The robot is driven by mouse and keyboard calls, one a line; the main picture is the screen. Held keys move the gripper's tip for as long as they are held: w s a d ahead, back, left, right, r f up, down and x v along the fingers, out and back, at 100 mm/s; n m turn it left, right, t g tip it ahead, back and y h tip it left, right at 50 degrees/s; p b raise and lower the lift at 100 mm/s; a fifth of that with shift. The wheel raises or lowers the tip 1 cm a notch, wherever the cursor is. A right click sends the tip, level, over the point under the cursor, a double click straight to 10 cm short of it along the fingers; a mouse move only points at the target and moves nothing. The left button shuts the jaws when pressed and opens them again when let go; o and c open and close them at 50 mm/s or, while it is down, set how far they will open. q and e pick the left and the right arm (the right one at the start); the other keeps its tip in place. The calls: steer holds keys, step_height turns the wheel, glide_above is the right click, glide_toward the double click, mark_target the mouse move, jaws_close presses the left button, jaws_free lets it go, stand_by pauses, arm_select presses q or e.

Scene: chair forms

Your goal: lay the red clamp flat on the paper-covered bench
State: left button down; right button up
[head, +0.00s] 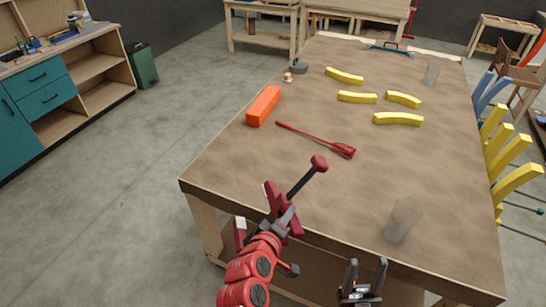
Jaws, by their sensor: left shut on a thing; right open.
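The red clamp (318,163) has a dark bar with red parts at both ends. My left gripper (284,219) is shut on it near its lower end. The clamp is tilted, its far end pointing up and right over the near left edge of the paper-covered bench (240,165). From this view I cannot tell how high it is above the brown paper. My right gripper (362,278) is open and empty, at the bottom of the head view in front of the bench's near edge.
A long red tool (315,139) lies on the bench beyond the clamp. An orange block (264,106) is at the left edge. Several yellow curved pieces (398,119) lie farther back. A greyish tumbler (403,219) stands near front right. Paper left of it is clear.

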arm_select(q)
steer(key=shift+w+a+f+m+g, duration=0.1)
steer(key=shift+m+g, duration=0.3)
steer(key=shift+m, duration=0.2)
